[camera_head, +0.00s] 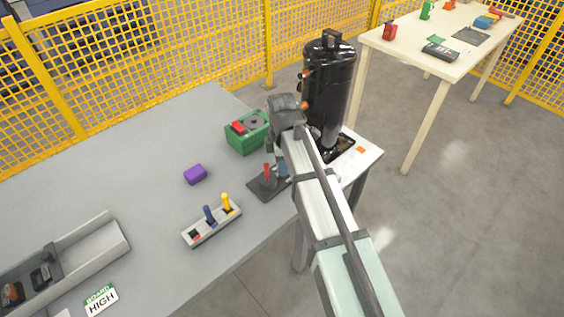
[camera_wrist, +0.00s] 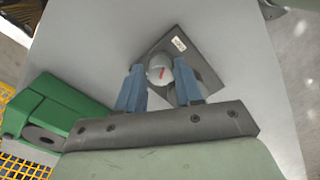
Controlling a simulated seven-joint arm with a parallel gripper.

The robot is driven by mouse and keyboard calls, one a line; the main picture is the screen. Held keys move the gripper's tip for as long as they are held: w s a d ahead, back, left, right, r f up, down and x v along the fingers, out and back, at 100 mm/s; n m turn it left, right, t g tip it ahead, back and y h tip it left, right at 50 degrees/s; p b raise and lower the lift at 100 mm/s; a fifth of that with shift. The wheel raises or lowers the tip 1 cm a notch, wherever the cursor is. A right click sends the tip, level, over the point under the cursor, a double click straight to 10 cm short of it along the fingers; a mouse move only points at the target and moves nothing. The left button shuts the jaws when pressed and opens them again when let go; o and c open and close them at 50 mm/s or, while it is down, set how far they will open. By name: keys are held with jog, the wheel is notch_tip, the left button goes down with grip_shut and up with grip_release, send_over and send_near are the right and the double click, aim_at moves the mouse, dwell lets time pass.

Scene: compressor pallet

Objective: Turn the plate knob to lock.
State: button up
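A dark square plate (camera_wrist: 208,72) with a small white label lies on the grey table, and a pale round knob (camera_wrist: 160,70) with a red mark shows over it. The plate also appears in the head view (camera_head: 262,191), partly behind my arm, with an upright red part on it. My gripper (camera_wrist: 160,66) has two blue fingers, one on each side of the knob in the wrist view. The fingers stand apart, with a small gap showing beside the knob. I cannot tell whether they touch it. My arm covers part of this area in the head view.
A green box (camera_head: 243,140) with a red part and a dial stands close behind the plate. A black compressor (camera_head: 330,85) stands beyond my arm.

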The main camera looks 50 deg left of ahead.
grip_shut()
jog(key=shift+m, duration=2.3)
jog(key=shift+o, duration=1.7)
grip_release()
jog(key=shift+o, duration=0.4)
jog(key=shift+s, duration=0.1)
jog(key=shift+n, duration=0.3)
